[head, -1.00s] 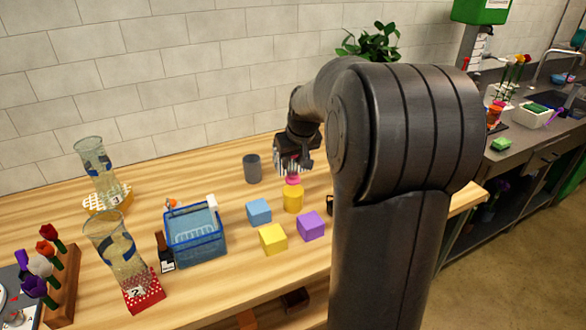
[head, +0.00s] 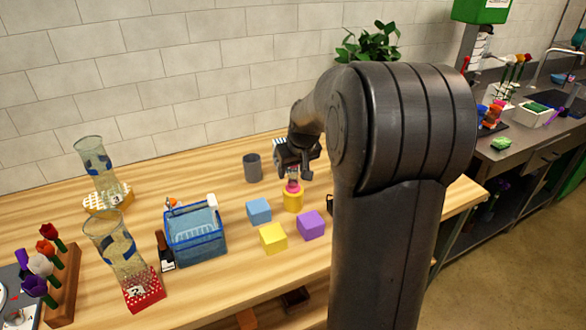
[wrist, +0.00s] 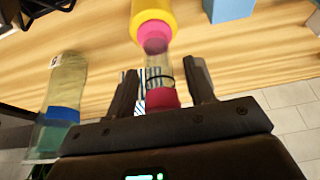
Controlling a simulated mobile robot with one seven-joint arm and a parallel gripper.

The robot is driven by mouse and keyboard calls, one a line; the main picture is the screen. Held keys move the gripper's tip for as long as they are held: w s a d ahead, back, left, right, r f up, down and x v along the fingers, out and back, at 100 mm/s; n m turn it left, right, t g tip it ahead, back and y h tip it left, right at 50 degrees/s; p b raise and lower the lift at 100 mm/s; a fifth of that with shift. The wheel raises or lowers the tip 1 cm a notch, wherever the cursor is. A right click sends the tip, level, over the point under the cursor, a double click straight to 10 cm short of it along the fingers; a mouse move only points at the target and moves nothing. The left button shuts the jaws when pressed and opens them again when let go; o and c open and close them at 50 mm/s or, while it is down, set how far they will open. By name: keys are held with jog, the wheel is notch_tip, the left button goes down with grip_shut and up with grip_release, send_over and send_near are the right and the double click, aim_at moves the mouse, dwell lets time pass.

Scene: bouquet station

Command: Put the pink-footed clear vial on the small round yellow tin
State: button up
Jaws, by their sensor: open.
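The clear vial (wrist: 158,72) has a pink foot, a dark band and a red-pink end. In the head view its pink foot (head: 292,187) is at the top of the small round yellow tin (head: 293,202). The tin also shows in the wrist view (wrist: 152,8), with the pink foot against it. The vial looks upright. My gripper (head: 297,168) is above the tin around the vial's upper part. In the wrist view its two fingers (wrist: 162,88) stand apart on either side of the vial, with gaps showing. The exact contact under the foot is hidden.
Blue (head: 259,210), yellow (head: 273,238) and purple (head: 311,225) blocks stand close in front of the tin. A grey cup (head: 252,167) is behind left. A blue basket (head: 196,258) and glass vases stand left. A clear bottle-like object (wrist: 62,100) shows in the wrist view.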

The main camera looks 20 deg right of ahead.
jog(key=v, duration=1.1)
jog(key=s+a+r, duration=0.2)
jog(key=s+a, duration=0.4)
jog(key=s+a+f, duration=0.1)
jog(key=s+a, duration=0.2)
jog(key=s, duration=0.3)
jog(key=s+a+f, duration=0.2)
jog(key=s+a, duration=0.1)
jog(key=s, duration=0.3)
jog(key=s+a+f+t, duration=0.1)
jog(key=s+a, duration=0.3)
jog(key=s, duration=0.3)
jog(key=shift+f, duration=0.35)
